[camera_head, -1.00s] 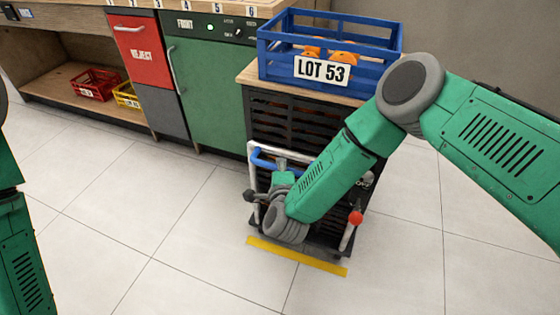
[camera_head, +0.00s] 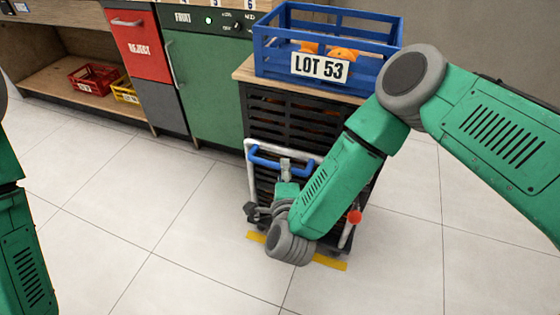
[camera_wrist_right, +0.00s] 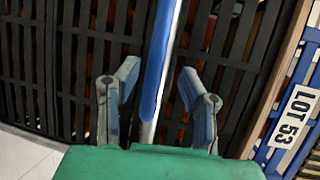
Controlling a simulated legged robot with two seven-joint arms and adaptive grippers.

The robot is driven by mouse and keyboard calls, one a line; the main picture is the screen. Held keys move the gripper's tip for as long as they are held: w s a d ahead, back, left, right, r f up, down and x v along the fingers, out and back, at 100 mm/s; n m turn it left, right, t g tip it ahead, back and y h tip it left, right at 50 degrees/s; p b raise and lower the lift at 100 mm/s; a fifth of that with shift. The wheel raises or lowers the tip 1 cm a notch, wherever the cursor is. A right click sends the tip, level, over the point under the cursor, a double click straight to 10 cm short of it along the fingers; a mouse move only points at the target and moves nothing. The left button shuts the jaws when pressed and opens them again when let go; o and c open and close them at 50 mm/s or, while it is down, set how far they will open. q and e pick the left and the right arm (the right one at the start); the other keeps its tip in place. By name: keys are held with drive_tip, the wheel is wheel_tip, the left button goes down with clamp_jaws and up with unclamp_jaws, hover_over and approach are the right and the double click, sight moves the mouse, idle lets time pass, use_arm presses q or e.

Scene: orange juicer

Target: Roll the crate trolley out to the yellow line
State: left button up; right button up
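The crate trolley (camera_head: 285,110) is a dark slatted stack with a wooden top. Its pale tubular handle has a blue grip (camera_head: 265,160), and a red knob (camera_head: 354,217) shows low at its right. The yellow line (camera_head: 330,262) is on the floor at the trolley's front foot; my right wrist hides its middle. My right gripper (camera_head: 286,168) is at the handle. In the right wrist view its fingers (camera_wrist_right: 158,78) stand apart on either side of the blue handle bar (camera_wrist_right: 159,55), with gaps showing. My left gripper is out of view; only my left arm shows.
A blue crate (camera_head: 270,59) marked LOT 53, holding oranges, stands on the trolley. A counter with a red REJECT bin (camera_head: 138,48) and a green FRUIT cabinet (camera_head: 210,90) is behind at left. Red and yellow crates sit on its low shelf. The tiled floor in front is clear.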

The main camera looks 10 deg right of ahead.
drive_tip(key=v, duration=0.5)
drive_tip(key=shift+s, duration=0.1)
drive_tip(key=shift+d, duration=0.25)
drive_tip(key=s+d+f+n+g+y+p, duration=0.25)
drive_tip(key=s+n+g+y+p, duration=0.45)
drive_tip(key=n, duration=0.5)
drive_tip(key=s+d+r+n+g+h+p, duration=0.1)
drive_tip(key=s+d+n+g, duration=0.3)
drive_tip(key=s, duration=0.6)
drive_tip(key=s+d+r+n+g+h+p, duration=0.1)
drive_tip(key=s+d+n+g+h+p, duration=0.1)
drive_tip(key=s+d, duration=0.7)
drive_tip(key=n+g+h, duration=0.1)
drive_tip(key=n+g, duration=0.1)
drive_tip(key=n, duration=0.1)
drive_tip(key=shift+s+d+n, duration=0.15)
drive_tip(key=shift+s+n, duration=0.25)
